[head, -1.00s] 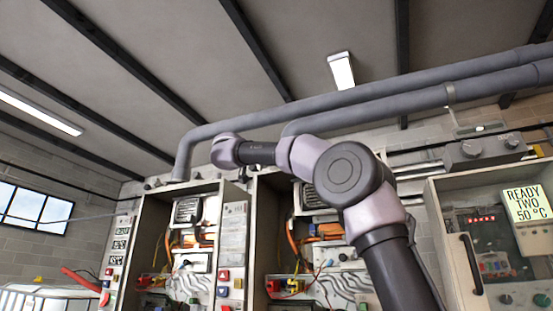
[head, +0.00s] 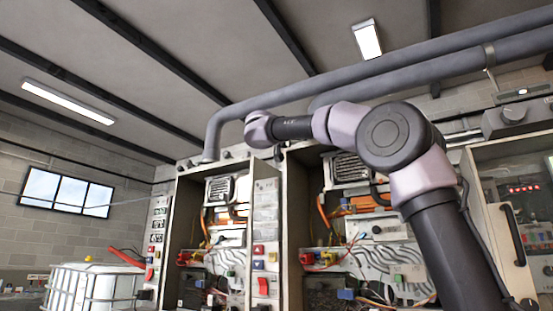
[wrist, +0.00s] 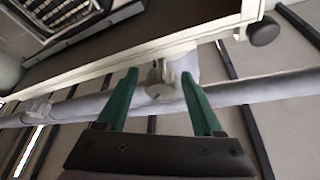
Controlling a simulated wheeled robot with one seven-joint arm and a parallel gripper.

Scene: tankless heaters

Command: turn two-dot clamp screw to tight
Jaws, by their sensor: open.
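My gripper (wrist: 160,102) shows in the wrist view with two green fingers spread apart and nothing held between them. A small metal knob-like fitting (wrist: 160,82) appears between and beyond the fingertips, below the pale edge of a cabinet. I cannot make out any dots on it, so I cannot tell whether it is the two-dot clamp screw. In the head view my arm reaches up and left across the open cabinets, and its fingers are not discernible there.
Open heater cabinets (head: 283,235) with wiring and hoses stand ahead. Grey pipes (head: 400,72) run above them. A dark round knob (wrist: 263,31) sits at the cabinet edge in the wrist view. A white caged tank (head: 95,287) stands at the left.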

